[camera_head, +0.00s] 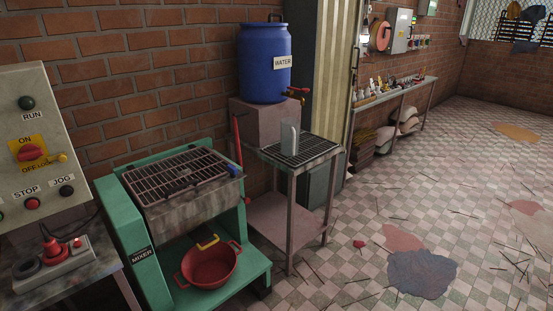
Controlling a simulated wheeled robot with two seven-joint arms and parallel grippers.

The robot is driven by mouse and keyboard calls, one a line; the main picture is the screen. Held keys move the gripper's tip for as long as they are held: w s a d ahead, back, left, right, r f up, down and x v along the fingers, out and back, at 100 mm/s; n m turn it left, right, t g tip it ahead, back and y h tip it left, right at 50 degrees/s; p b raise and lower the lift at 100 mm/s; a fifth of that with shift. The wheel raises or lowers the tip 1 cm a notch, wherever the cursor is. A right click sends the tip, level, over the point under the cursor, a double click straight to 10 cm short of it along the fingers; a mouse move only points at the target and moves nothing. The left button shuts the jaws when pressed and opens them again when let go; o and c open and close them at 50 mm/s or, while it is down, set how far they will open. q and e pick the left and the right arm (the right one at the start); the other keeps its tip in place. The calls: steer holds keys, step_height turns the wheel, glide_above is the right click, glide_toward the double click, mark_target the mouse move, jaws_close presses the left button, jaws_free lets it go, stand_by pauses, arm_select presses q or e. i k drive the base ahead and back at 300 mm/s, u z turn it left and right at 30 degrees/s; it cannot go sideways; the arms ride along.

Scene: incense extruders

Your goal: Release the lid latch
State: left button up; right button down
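The green mixer (136,254) stands against the brick wall at left centre, its name plate on the front. Its lid, a dark wire grille (178,178), lies over the grey metal trough (190,214) and looks closed. A small blue part (233,169) sits at the lid's right front corner; it may be the latch, but it is too small to tell its state. A yellow handle (208,242) shows below the trough. A red lever (238,138) rises at the mixer's right rear. Neither of my grippers is in view.
A red pot (209,268) stands on the mixer's lower shelf. A grey control panel (32,150) and a side table (70,277) with red controls are at left. A metal stand (329,148) holds a jug (289,138), near a blue water barrel (262,65). Floor at right has scattered sticks and stains.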

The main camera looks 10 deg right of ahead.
mark_target(233, 171)
steer(key=z, duration=0.3)
steer(key=i, duration=0.8)
steer(key=u, duration=0.6)
steer(key=i, duration=0.5)
steer(key=u, duration=0.45)
